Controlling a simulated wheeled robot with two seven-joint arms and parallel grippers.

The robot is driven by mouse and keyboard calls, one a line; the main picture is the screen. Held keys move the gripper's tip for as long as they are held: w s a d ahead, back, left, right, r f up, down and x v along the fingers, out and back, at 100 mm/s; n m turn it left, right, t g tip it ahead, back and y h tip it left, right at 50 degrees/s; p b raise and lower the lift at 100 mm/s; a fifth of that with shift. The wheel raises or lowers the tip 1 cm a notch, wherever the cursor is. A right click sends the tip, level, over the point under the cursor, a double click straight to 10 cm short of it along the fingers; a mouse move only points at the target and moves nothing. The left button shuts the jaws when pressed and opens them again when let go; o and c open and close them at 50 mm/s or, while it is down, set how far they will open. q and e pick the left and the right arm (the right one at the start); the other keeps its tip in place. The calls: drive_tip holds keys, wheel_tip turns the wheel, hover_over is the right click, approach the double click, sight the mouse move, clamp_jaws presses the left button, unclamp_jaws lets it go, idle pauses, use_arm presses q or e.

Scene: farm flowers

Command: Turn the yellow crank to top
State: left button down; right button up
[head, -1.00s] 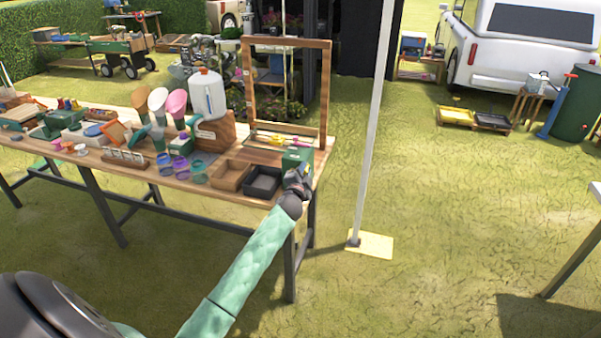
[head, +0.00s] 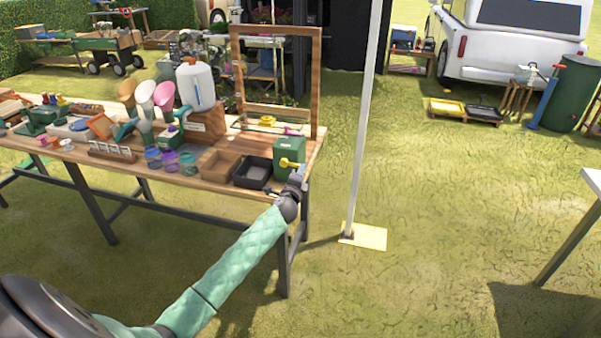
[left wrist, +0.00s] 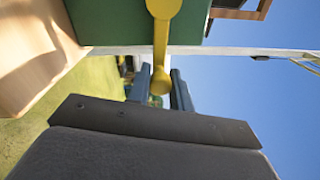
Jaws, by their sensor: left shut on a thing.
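The yellow crank (head: 285,162) is on the front of a green box (head: 289,146) at the right end of the wooden table. In the head view its arm points right, roughly level. In the left wrist view the crank (left wrist: 161,40) runs from its hub down to a round knob between my fingers. My left gripper (head: 299,176) is at the crank's free end, beside the box. The left wrist view shows my two dark blue fingers (left wrist: 160,90) shut on the knob. My right gripper is out of view.
A black tray (head: 253,173) and a brown tray (head: 221,165) lie left of the box. An upright wooden frame (head: 318,85) stands behind it. A white pole (head: 364,130) rises to the right. Open grass lies in front of the table.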

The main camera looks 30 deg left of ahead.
use_arm(q)
drive_tip(key=shift+f, duration=0.25)
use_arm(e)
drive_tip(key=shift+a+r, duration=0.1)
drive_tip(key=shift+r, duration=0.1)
use_arm(q)
drive_tip(key=c, duration=1.3)
unclamp_jaws()
drive_tip(key=shift+o, duration=0.2)
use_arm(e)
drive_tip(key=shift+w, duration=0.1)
use_arm(q)
drive_tip(key=shift+s+d, duration=0.1)
drive_tip(key=shift+s, duration=0.15)
drive_tip(key=b+v, duration=0.2)
drive_tip(key=v, duration=0.5)
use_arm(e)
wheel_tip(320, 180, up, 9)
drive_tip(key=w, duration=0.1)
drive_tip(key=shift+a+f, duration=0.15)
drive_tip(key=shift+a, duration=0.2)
use_arm(q)
drive_tip(key=shift+s, duration=0.15)
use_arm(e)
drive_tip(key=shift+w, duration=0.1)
